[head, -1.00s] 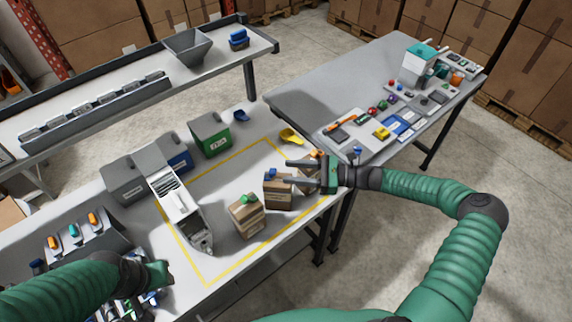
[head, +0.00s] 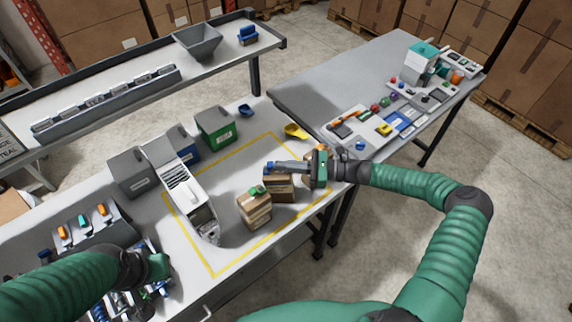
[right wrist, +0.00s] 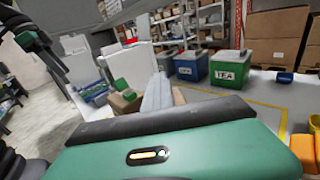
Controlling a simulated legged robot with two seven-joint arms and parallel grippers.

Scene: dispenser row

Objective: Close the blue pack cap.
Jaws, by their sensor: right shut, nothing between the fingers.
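The blue pack cap (head: 269,167) is on top of a brown pack (head: 279,188) inside the yellow outline. Whether it is raised or seated is too small to tell. My right gripper (head: 277,166) is shut and empty, reaching left over this pack with its fingertips at the blue cap. I cannot tell whether they touch it. In the right wrist view, the shut fingers (right wrist: 158,95) point ahead and hide what lies behind them. My left gripper (head: 158,267) hangs at the lower left; its jaws are not clear.
A brown pack with a green cap (head: 255,190) stands just left of the blue-capped one. Another pack is mostly hidden behind my right gripper. A grey-white machine (head: 186,203), a green bin (head: 215,126) and a yellow scoop (head: 296,131) are nearby.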

